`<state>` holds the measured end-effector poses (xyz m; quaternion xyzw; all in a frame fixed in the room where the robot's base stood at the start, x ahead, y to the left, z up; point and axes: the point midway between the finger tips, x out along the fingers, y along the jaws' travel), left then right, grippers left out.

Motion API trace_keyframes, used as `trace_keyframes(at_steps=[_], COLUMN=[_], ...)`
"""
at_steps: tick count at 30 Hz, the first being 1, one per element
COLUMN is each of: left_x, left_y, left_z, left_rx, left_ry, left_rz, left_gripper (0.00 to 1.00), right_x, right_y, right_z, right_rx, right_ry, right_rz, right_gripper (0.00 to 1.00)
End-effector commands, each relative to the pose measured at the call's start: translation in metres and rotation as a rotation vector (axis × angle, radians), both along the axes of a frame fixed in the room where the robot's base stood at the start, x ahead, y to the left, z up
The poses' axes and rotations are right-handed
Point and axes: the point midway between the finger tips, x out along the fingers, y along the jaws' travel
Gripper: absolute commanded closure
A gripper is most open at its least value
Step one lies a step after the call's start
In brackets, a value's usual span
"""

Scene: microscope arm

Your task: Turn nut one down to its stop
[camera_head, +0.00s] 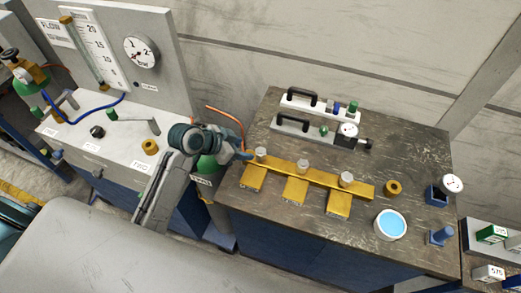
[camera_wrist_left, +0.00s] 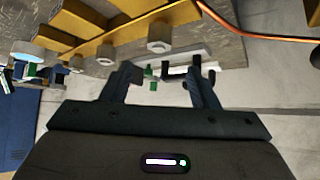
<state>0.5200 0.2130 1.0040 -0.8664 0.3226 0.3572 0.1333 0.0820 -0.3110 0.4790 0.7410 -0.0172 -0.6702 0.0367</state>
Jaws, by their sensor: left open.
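A brass bar (camera_head: 325,178) with three brass blocks lies on the dark bench top. Three pale metal nuts stand along it: a left one (camera_head: 261,153), a middle one (camera_head: 303,166) and a right one (camera_head: 346,178). I cannot read which is numbered one. My left gripper (camera_head: 247,154) is just left of the left nut. In the left wrist view the open gripper (camera_wrist_left: 162,82) has empty space between its fingers, and the nearest nut (camera_wrist_left: 160,37) lies beyond the fingertips, apart from them. The brass bar also shows there (camera_wrist_left: 120,31). My right gripper is not in view.
A copper tube (camera_head: 226,114) curves close behind my left gripper. Black-handled tools (camera_head: 300,127) and a small gauge (camera_head: 348,130) lie behind the bar. A brass ring (camera_head: 393,187), a bowl of blue liquid (camera_head: 390,225) and blue fittings (camera_head: 437,196) sit to the right.

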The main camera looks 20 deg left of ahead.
Motion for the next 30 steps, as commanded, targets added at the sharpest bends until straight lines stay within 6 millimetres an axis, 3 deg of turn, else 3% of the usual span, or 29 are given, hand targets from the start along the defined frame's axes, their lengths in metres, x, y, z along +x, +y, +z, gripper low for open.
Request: trace_keyframes(at_steps=[15,30], left_x=[0.045,0.052], left_y=[-0.040,-0.046], left_z=[-0.059,-0.071], left_rx=[-0.001,0.001], left_ry=[0.004,0.002], left_rz=[0.002,0.002], left_gripper=[0.45,0.47], right_x=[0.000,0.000], right_y=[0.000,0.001], right_z=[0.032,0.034], right_rx=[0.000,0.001], right_ry=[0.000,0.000], right_rz=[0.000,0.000], right_gripper=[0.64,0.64])
